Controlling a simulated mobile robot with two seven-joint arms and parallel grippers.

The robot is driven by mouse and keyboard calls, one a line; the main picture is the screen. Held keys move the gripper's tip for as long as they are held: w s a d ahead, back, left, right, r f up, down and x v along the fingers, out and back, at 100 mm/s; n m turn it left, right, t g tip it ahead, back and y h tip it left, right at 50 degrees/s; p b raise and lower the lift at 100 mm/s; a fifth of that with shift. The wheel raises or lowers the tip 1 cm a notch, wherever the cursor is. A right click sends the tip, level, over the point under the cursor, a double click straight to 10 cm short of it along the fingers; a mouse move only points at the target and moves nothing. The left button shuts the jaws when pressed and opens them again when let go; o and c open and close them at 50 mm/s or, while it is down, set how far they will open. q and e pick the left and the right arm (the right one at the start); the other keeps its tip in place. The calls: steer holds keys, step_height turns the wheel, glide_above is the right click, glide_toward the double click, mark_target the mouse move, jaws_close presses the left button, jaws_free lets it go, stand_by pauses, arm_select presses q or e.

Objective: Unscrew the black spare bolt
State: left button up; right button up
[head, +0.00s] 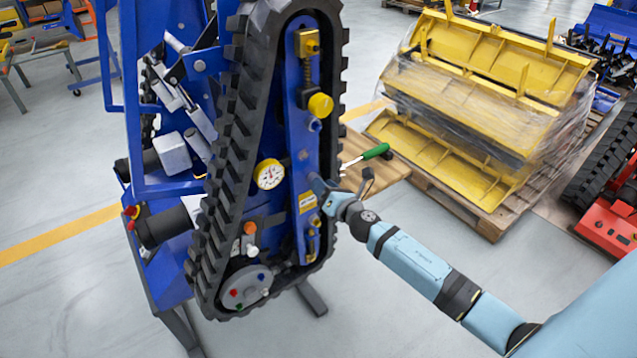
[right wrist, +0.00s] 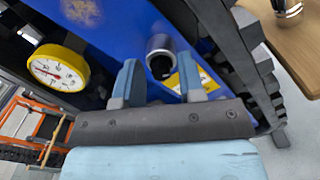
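The tracked carrier's blue side plate (head: 296,150) stands upright inside a black rubber track (head: 225,150). My right gripper (head: 318,186) is at the lower half of this plate, beside a yellow label. In the right wrist view its two blue-grey fingers (right wrist: 157,62) are apart. A silver sleeve (right wrist: 159,44) with a dark end sticks out of the blue plate between and beyond the fingers. I cannot tell whether that dark end is the black spare bolt, or whether a finger touches the sleeve. My left gripper is not in view.
A yellow-rimmed gauge (head: 269,174) sits left of my right gripper. A grey disc (head: 248,287) with small coloured bolts is low on the carrier. A green-handled tool (head: 376,151) lies on a wooden top (head: 352,147) behind my wrist. Wrapped yellow parts (head: 480,85) stand on a pallet.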

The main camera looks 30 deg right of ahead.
steer(key=shift+f+m+p, duration=0.1)
steer(key=shift+m+p, duration=4.55)
steer(key=shift+m, duration=9.95)
steer(key=shift+c, duration=0.4)
